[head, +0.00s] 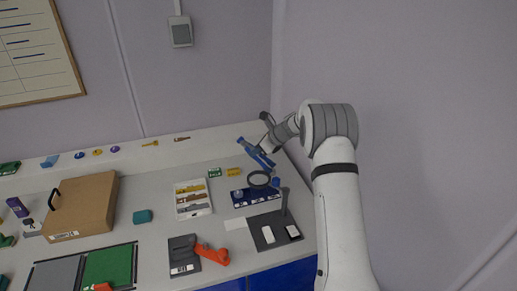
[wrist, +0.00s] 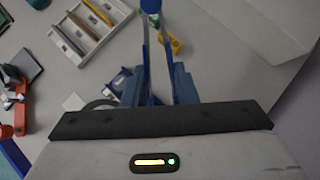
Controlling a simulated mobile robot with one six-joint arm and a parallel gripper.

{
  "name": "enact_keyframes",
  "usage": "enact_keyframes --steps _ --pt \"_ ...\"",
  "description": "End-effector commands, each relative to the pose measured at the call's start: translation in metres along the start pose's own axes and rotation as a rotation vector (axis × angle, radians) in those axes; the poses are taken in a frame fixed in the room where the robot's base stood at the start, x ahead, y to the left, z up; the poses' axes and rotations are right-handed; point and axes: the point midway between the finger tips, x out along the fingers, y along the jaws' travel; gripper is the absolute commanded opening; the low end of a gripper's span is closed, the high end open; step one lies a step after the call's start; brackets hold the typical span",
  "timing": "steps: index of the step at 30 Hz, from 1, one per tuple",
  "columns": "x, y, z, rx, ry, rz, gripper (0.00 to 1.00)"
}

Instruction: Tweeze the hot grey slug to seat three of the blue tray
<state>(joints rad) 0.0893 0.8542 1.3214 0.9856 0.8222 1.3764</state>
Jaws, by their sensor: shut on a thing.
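My gripper (head: 262,157) is raised above the back right of the bench. In the wrist view its blue jaws (wrist: 158,80) are shut on long thin tweezers (wrist: 146,42) with a round blue end. The blue tray (head: 240,204) stands on the bench below my gripper, with pale marks along its front. In the wrist view only part of the blue tray (wrist: 121,79) shows beside the left jaw. I cannot make out the grey slug in either view, and the tweezer tips are hidden.
A magnifier ring (head: 259,178) on a dark stand overhangs the tray. A white compartment box (head: 194,212) stands left of the tray, and an orange-handled tool (head: 212,254) lies nearer. The wall is close on the right.

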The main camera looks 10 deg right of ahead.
Motion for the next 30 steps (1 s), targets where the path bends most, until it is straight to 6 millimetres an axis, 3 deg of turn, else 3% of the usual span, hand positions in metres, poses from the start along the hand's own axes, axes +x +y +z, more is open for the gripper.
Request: enact_keyframes --steps 12,26,27,30 --pt "0.038 0.001 -0.038 0.001 0.001 -0.001 0.00" --pt "0.044 0.001 -0.044 0.001 0.000 -0.001 0.00" --pt "0.044 0.001 -0.044 0.002 0.000 -0.001 0.24" --pt "0.044 0.001 -0.044 0.002 0.000 -0.002 0.24"
